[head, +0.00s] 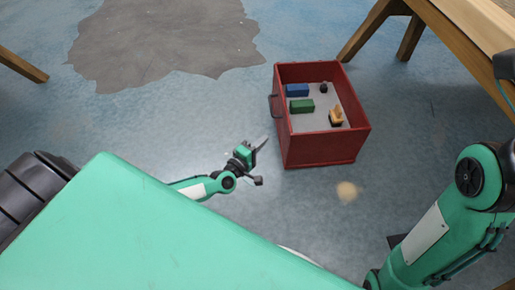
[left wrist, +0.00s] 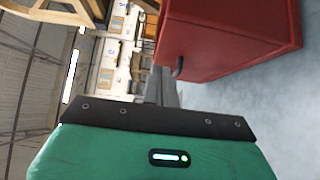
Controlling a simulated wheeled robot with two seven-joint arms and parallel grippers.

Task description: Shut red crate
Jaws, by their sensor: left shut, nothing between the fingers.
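The red crate (head: 320,149) stands on the floor right of the middle in the head view, its top open. A dark handle (head: 275,106) sticks out of its left side. No lid can be made out. My left gripper (head: 262,142) is shut and empty, just left of the crate's near left corner, its fingers pointing toward the crate. In the left wrist view the shut fingers (left wrist: 162,86) lie just left of the red crate (left wrist: 225,45) and close to its handle (left wrist: 179,67); I cannot tell if they touch. My right gripper is not in view.
Inside the crate lie a blue block (head: 297,90), a green block (head: 302,106), a small dark item (head: 323,87) and a yellowish item (head: 337,116). A wooden trestle (head: 375,27) stands behind right.

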